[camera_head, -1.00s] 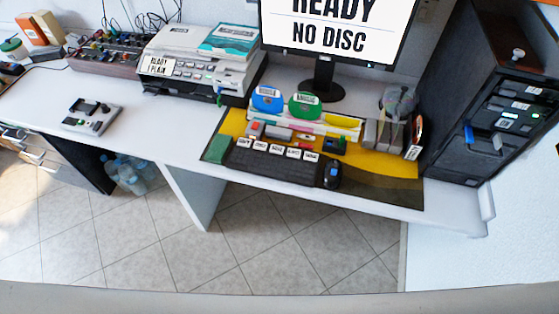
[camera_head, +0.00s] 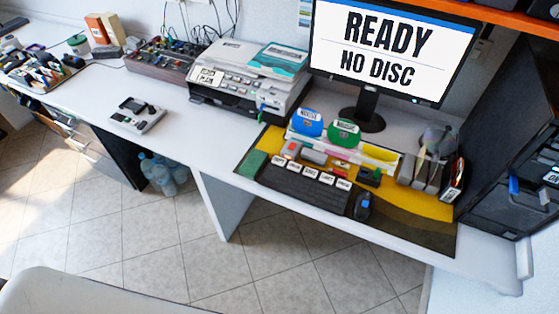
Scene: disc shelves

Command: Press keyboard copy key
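The black keyboard (camera_head: 301,189) lies near the front edge of the white desk, on a yellow and dark mat. It carries a row of several large white labelled keys (camera_head: 310,174). The labels are too small to read, so I cannot tell which is the copy key. The monitor (camera_head: 385,50) behind it reads "READY NO DISC". Neither of my grippers is in view.
A black mouse (camera_head: 363,205) is right of the keyboard. Blue (camera_head: 307,122) and green (camera_head: 343,132) round items stand behind it. A printer (camera_head: 248,80) is at left, a dark disc tower (camera_head: 515,150) at right. Open tiled floor (camera_head: 150,235) lies in front.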

